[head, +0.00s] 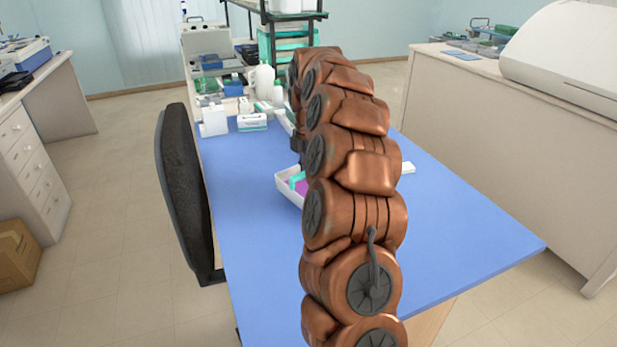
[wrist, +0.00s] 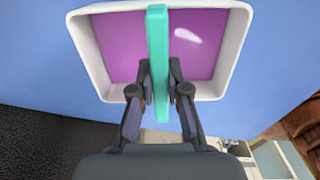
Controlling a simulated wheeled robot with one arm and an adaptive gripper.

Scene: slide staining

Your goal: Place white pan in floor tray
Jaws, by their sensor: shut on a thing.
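The white pan (wrist: 232,50) fills the upper part of the wrist view, with purple contents inside and a teal bar (wrist: 158,30) running across its middle. My gripper (wrist: 159,78) is shut on the teal bar, one finger on each side. I cannot tell whether the bar is fixed to the pan. In the head view the white pan (head: 287,188) shows at the left of my arm, over the blue tabletop; my arm hides its right part and my gripper. I cannot tell whether the pan touches the table. I cannot make out a floor tray.
The blue table (head: 250,240) has clear room in front. A black chair (head: 182,180) stands at its left edge. White bottles (head: 262,82) and boxes (head: 252,121) crowd its back. A cardboard box (head: 17,255) sits on the floor at the far left. A counter (head: 480,100) stands at the right.

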